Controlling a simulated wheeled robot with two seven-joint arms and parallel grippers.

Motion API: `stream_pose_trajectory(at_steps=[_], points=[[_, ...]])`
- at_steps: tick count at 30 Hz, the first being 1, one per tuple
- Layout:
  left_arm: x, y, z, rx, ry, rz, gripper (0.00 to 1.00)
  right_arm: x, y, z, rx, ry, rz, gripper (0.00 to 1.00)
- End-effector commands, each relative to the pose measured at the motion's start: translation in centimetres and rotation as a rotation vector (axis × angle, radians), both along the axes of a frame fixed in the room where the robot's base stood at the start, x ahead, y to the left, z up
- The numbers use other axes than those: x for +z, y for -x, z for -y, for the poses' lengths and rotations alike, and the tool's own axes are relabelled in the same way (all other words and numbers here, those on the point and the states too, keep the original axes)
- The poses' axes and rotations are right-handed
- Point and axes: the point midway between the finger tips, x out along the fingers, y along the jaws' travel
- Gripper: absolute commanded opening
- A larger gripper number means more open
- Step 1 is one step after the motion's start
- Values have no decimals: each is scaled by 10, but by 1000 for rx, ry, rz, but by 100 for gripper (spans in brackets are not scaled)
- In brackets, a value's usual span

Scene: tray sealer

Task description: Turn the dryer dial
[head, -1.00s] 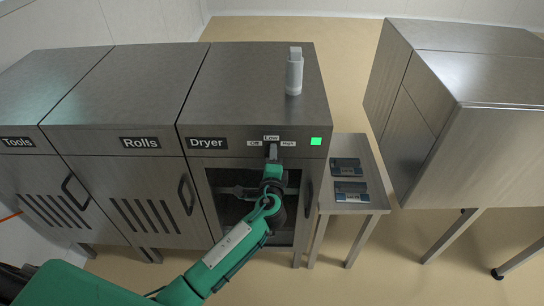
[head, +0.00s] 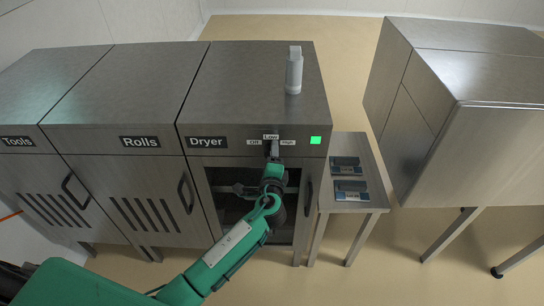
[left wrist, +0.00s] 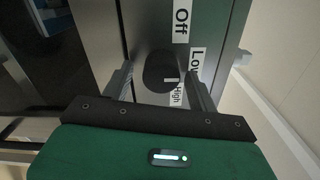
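The dryer dial (left wrist: 158,70) is a dark rounded knob in the left wrist view, beside the white Off, Low and High labels. My left gripper (left wrist: 160,84) is open, with one finger on each side of the dial. Gaps show between the fingers and the dial, and I cannot tell whether either touches. In the head view my left gripper (head: 273,155) is at the dryer's (head: 250,75) front panel, just under the Low label, and largely hides the dial. The dial's exact setting is unclear. My right gripper is not in view.
A lit green square (head: 316,140) is right of the labels. A grey-white bottle-like object (head: 294,72) stands on the dryer. A narrow side table (head: 345,207) to the right holds two small dark items. The Rolls cabinet (head: 125,80) adjoins on the left.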

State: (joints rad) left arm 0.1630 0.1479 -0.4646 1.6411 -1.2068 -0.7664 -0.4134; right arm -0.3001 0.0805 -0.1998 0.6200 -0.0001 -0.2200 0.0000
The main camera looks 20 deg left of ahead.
Motion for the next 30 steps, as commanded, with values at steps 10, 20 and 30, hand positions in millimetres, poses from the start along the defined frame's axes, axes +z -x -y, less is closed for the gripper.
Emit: stream_pose_trajectory(at_steps=[10, 20, 30], points=[[-3, 18, 5, 0, 3, 1, 59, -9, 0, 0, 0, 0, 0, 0], [-5, 86, 25, -2, 3, 0, 59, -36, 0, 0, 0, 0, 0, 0], [-1, 130, 38, -1, 0, 0, 59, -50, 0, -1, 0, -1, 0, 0]])
